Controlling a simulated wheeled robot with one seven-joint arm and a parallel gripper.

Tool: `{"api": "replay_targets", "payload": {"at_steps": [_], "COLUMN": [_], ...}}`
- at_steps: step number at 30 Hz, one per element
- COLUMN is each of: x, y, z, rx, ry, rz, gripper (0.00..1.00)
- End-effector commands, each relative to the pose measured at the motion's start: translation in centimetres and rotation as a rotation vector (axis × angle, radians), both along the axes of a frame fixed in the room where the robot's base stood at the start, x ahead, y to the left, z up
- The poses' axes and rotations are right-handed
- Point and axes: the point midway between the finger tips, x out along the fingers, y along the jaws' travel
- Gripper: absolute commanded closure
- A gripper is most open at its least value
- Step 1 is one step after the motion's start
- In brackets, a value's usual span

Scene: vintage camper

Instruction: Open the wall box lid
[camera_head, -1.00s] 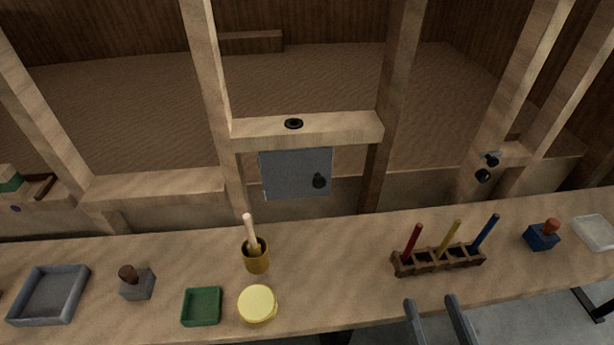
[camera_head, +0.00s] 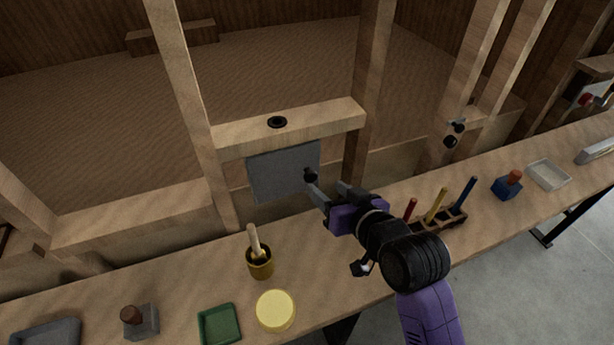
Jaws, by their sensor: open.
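The wall box lid (camera_head: 281,172) is a flat grey panel set upright under a wooden ledge, behind the bench. It appears closed. Its round black knob (camera_head: 310,175) is at the lid's right side. My gripper (camera_head: 328,190) is open, with its fingers pointing up and left toward the knob. The left fingertip looks very close to the knob or overlaps it in the view; I cannot tell whether they touch. The inside of the box is hidden.
A wooden bench (camera_head: 180,276) runs across the front. On it stand a yellow cup (camera_head: 260,264) with a wooden tool, a yellow round lid (camera_head: 275,310), a green tray (camera_head: 219,325) and a rack (camera_head: 447,221) with coloured sticks. Wooden posts flank the box.

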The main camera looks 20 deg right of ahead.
Motion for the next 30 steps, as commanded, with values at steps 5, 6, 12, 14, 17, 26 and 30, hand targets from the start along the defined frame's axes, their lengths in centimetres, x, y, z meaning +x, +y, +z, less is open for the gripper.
{"api": "replay_targets", "payload": {"at_steps": [5,6,12,14,17,26,30], "x": [1.9,2.4,5.2,5.8,6.5,7.0,6.9], "y": [0.2,0.3,0.5,0.6,0.7,0.7,0.7], "z": [-0.7,-1.0,-2.1,-2.3,-2.7,-2.9,-2.9], "rx": [0.0,0.0,0.0,0.0,0.0,0.0,0.0], "ry": [0.002,0.004,0.002,0.002,0.002,0.001,0.001], "rz": [0.001,0.002,0.001,0.0,0.0,0.0,0.0], "gripper": [0.48,0.48,0.48,0.48,0.48,0.48,0.66]}}
